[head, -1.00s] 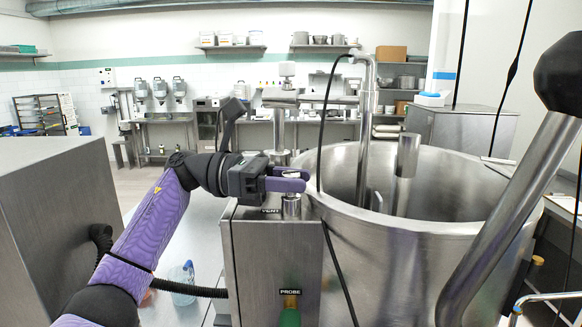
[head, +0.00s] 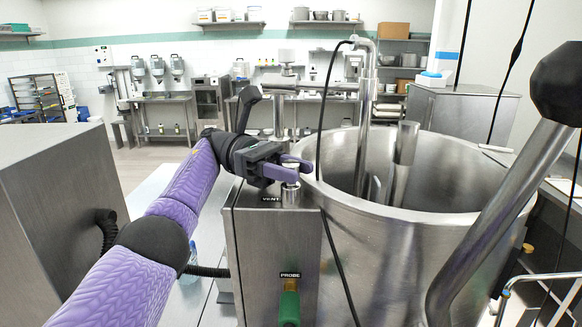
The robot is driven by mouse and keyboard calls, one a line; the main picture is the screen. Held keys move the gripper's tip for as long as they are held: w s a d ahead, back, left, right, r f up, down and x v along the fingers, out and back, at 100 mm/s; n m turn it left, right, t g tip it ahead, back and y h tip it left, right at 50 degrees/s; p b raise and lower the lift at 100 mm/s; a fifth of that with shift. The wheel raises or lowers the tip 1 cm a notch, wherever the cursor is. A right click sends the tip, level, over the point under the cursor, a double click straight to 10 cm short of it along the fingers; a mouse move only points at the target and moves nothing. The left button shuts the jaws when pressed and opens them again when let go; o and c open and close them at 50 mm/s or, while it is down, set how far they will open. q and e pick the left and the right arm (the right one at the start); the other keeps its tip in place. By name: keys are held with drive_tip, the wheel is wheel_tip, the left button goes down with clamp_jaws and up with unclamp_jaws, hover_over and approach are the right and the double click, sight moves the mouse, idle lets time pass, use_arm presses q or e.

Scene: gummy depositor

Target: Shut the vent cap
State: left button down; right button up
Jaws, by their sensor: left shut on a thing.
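The vent cap (head: 291,193) is a small metal cylinder standing upright on top of the steel control box (head: 275,255), beside the VENT label (head: 270,198). My left gripper (head: 293,168) reaches in from the left with its purple fingers shut around the upper part of the cap. The fingers hide the top of the cap, so I cannot tell how far it is turned. My right gripper is not in view.
A large open steel kettle (head: 400,245) stands right of the box, with a black-knobbed lever (head: 500,215) in front. A black cable (head: 320,120) hangs close to the cap. A green probe plug (head: 289,305) sits low on the box. A steel cabinet (head: 50,205) stands left.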

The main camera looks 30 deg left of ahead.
sight(292, 163)
use_arm(q)
drive_tip(key=shift+c, duration=1.8)
unclamp_jaws()
drive_tip(key=shift+r, duration=0.25)
wheel_tip(292, 163, up, 4)
drive_tip(key=shift+f, duration=0.25)
wheel_tip(292, 163, up, 6)
drive_tip(key=p, duration=0.3)
drive_tip(key=shift+r, duration=0.1)
